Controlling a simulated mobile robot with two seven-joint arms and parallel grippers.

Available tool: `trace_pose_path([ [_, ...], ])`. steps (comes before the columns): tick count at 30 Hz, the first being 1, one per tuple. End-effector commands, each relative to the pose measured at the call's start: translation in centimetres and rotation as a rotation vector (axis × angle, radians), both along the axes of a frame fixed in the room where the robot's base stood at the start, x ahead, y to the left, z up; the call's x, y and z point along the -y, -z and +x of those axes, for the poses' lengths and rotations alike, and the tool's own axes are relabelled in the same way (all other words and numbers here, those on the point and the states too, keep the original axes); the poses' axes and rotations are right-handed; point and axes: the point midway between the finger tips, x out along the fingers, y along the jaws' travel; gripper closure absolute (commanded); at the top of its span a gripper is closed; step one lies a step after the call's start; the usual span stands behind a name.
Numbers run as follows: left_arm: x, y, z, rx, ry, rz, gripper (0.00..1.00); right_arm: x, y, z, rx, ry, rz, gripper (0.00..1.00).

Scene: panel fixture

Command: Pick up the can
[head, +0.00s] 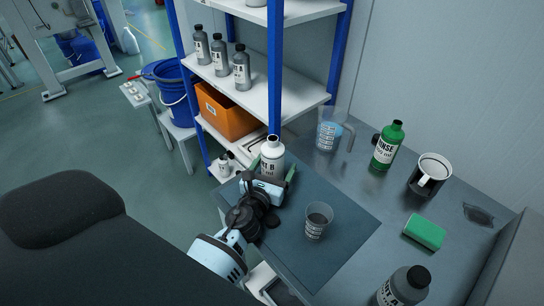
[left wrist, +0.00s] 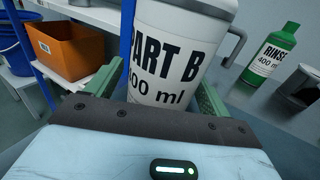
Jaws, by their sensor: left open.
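The white can labelled "PART B 400 ml" (head: 272,156) stands upright at the far left part of the dark mat (head: 345,245). It fills the upper middle of the left wrist view (left wrist: 180,55). My left gripper (head: 269,174) is at the near side of the can. Its green fingers are open, one on each side of the can, and it also shows in the left wrist view (left wrist: 155,95). Whether either finger touches the can I cannot tell. The lower part of the can is hidden by the gripper. My right gripper is not in view.
A clear cup (head: 317,221) stands on the mat right of my gripper. Behind are a clear pitcher (head: 328,132), a green rinse bottle (head: 387,147), a mug (head: 430,172) and a green sponge (head: 425,231). A grey bottle (head: 405,287) stands front right. A blue-posted shelf (head: 262,100) rises behind.

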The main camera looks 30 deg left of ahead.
Motion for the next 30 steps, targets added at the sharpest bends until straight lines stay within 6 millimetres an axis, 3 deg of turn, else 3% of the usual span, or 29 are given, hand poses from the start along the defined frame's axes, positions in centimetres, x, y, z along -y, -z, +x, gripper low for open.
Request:
trace_pose_path([
  [11,0.5,0.0,0.0,0.000,-0.001,0.001,0.19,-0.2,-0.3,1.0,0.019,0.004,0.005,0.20],
  [26,0.4,0.0,0.0,-0.001,-0.001,0.000,0.83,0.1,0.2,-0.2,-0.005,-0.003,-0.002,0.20],
  [30,0.4,-0.1,0.0,0.002,-0.001,0.000,0.83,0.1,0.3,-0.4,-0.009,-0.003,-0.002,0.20],
])
